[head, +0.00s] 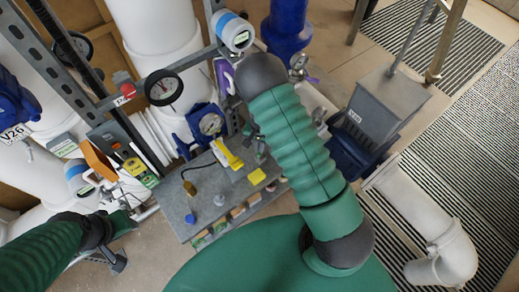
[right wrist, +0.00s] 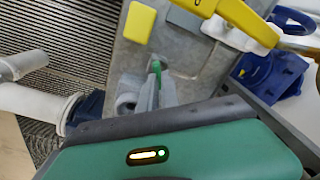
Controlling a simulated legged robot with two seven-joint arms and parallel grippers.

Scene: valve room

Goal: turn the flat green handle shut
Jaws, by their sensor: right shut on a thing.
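The flat green handle (right wrist: 156,72) shows in the right wrist view as a thin green strip seen nearly edge-on. My right gripper (right wrist: 150,92) has its grey fingers on both sides of it, shut on it, just above a grey surface. In the head view my right gripper (head: 260,148) is small and partly hidden beside my green forearm, over the right part of the grey bench; the handle is hard to make out there. My left gripper (head: 116,262) is at the lower left, away from the bench, and its jaw opening is unclear.
The grey bench (head: 205,190) carries a yellow lever (head: 228,153), a yellow pad (head: 257,177) and a blue-bodied gauge (head: 210,123). Pipes and gauges crowd the left.

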